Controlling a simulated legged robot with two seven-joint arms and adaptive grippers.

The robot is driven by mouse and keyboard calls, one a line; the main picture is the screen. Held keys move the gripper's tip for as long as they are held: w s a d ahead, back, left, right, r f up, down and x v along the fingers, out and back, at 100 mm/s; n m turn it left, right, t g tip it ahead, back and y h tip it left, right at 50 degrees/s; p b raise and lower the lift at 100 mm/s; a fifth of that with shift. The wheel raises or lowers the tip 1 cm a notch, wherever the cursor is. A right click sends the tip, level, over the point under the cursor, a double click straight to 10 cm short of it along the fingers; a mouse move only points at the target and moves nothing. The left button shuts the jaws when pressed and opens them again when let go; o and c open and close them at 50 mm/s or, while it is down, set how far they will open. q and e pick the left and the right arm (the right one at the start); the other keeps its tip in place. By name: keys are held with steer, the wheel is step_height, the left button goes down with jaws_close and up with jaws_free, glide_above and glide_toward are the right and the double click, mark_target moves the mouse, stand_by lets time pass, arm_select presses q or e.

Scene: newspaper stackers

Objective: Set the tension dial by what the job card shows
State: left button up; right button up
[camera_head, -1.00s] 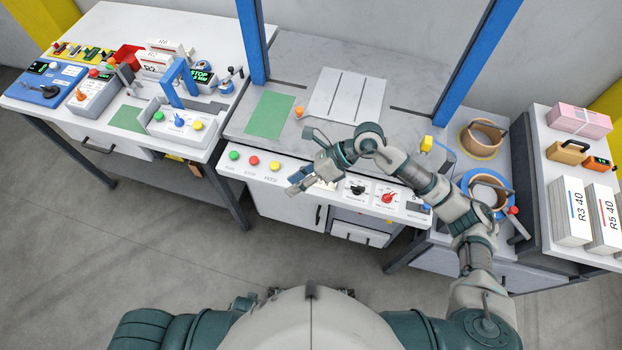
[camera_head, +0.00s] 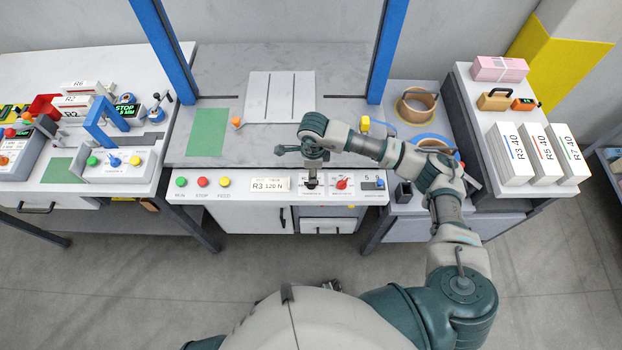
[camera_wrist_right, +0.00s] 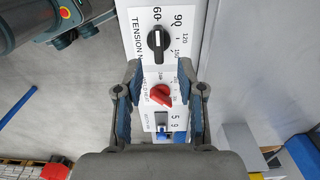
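The job card (camera_head: 270,185) reads R3 120 N on the front panel. The black tension dial (camera_head: 311,184) is right of it, partly hidden under my right gripper (camera_head: 314,168). In the wrist view the tension dial (camera_wrist_right: 158,41) has marks 60, 90, 120 and 150. Its white line appears to point toward the 60 end. My right gripper (camera_wrist_right: 160,70) is open and empty, its fingertips just short of the tension dial in that view. A red dial (camera_wrist_right: 160,95) shows between the fingers.
Green, red and yellow buttons (camera_head: 202,182) line the panel's left part. Blue posts (camera_head: 386,50) frame the table. Paper stacks (camera_head: 510,153) stand on the right shelf.

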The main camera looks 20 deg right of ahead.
steer(key=f, duration=0.4)
steer(key=shift+d+f, duration=0.2)
steer(key=shift+f, duration=0.1)
steer(key=shift+a+f, duration=0.25)
steer(key=shift+f, duration=0.05)
steer(key=shift+a+f, duration=0.1)
steer(key=shift+a, duration=0.45)
steer(key=shift+d, duration=0.35)
steer(key=c, duration=0.7)
steer(key=shift+d+f, duration=0.1)
steer(key=shift+d, duration=0.15)
jaws_close()
steer(key=shift+a, duration=0.2)
